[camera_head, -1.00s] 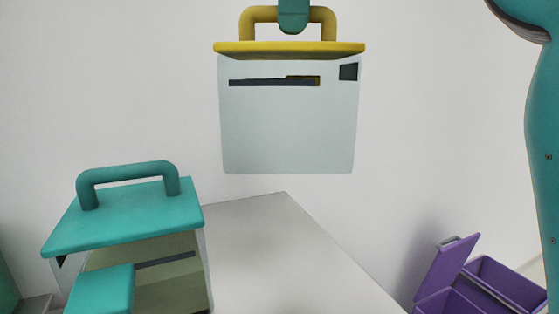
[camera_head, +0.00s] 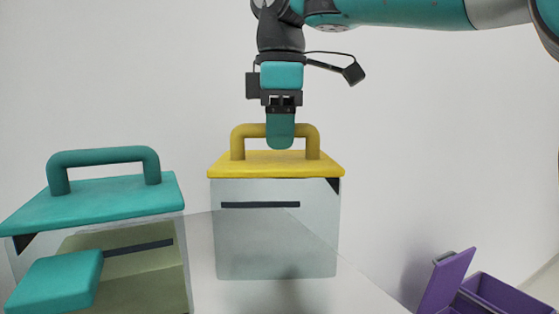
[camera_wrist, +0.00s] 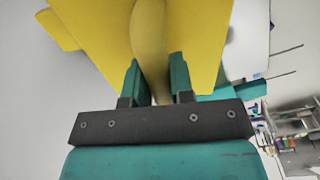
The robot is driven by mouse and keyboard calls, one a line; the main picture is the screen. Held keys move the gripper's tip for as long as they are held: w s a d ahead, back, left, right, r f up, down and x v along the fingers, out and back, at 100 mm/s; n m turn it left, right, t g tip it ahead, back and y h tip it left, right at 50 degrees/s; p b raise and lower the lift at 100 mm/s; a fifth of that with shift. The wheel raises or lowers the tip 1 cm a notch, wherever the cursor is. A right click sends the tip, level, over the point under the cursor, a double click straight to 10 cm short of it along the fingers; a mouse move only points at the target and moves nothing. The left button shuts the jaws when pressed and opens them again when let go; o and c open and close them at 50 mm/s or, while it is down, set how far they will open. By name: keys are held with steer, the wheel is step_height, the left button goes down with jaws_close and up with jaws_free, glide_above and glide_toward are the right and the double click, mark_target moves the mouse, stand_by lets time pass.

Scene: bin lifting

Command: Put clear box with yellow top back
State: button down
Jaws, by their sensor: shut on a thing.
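The clear box (camera_head: 270,235) with a yellow top (camera_head: 275,166) hangs upright from its yellow handle in the head view. My gripper (camera_head: 280,138) is shut on the middle of that handle from above. In the wrist view my gripper (camera_wrist: 158,80) has one finger on each side of the handle, and the yellow top fills the area beyond. The box is over the grey table (camera_head: 365,296), its bottom edge low and close to the surface. I cannot tell whether it touches.
A clear box with a teal top (camera_head: 95,203) and handle stands to the left, with a gap between the two boxes. A teal block-like thing (camera_head: 55,282) shows in front of it. An open purple bin (camera_head: 445,285) is at the lower right, beyond the table edge.

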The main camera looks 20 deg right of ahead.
step_height(320, 180, down, 2)
steer(key=shift+f+b, duration=0.15)
steer(key=shift+b, duration=0.35)
steer(key=c, duration=1)
jaws_free()
steer(key=r+p, duration=0.2)
steer(key=r, duration=0.2)
steer(key=r+p, duration=0.2)
steer(key=r, duration=0.2)
steer(key=r+p, duration=0.2)
steer(key=r, duration=0.2)
steer(key=shift+s, duration=0.3)
